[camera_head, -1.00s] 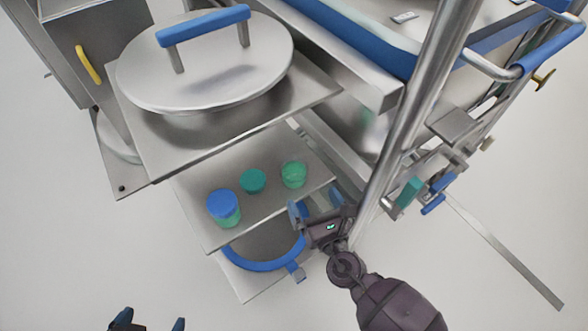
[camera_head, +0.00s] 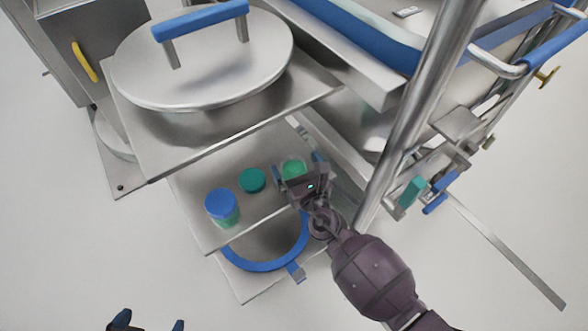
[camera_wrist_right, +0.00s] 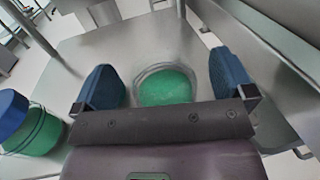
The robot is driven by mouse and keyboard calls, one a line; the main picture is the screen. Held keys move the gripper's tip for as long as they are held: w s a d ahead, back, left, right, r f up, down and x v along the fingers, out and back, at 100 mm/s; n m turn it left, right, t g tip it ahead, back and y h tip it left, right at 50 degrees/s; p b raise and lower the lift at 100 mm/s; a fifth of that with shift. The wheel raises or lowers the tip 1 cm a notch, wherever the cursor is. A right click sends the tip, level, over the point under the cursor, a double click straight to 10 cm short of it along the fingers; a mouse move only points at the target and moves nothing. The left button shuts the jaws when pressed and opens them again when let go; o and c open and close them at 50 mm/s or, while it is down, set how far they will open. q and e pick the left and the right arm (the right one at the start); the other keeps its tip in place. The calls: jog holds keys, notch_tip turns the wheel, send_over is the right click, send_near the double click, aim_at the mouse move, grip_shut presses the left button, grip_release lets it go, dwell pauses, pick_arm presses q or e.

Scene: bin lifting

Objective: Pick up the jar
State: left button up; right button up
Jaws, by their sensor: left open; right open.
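A clear jar with green contents (camera_head: 292,167) stands at the right end of a metal shelf, and it also shows in the right wrist view (camera_wrist_right: 166,86). My right gripper (camera_head: 301,171) is open at this jar. In the right wrist view its two blue fingers (camera_wrist_right: 165,84) stand to either side of the jar, with gaps between. A blue-lidded jar with green contents (camera_head: 222,207) stands at the shelf's left; it shows at the left edge of the wrist view (camera_wrist_right: 32,128). A teal-topped jar (camera_head: 252,180) stands between them. My left gripper (camera_head: 148,322) is open and empty at the bottom edge.
The shelf (camera_head: 190,190) lies below an upper shelf holding a large round lid (camera_head: 205,65) with a blue handle. A metal post (camera_head: 405,130) rises right of my right arm.

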jog(key=shift+x, duration=0.75)
jog(key=c, duration=1)
jog(key=shift+c, duration=0.5)
jog(key=shift+r, duration=0.1)
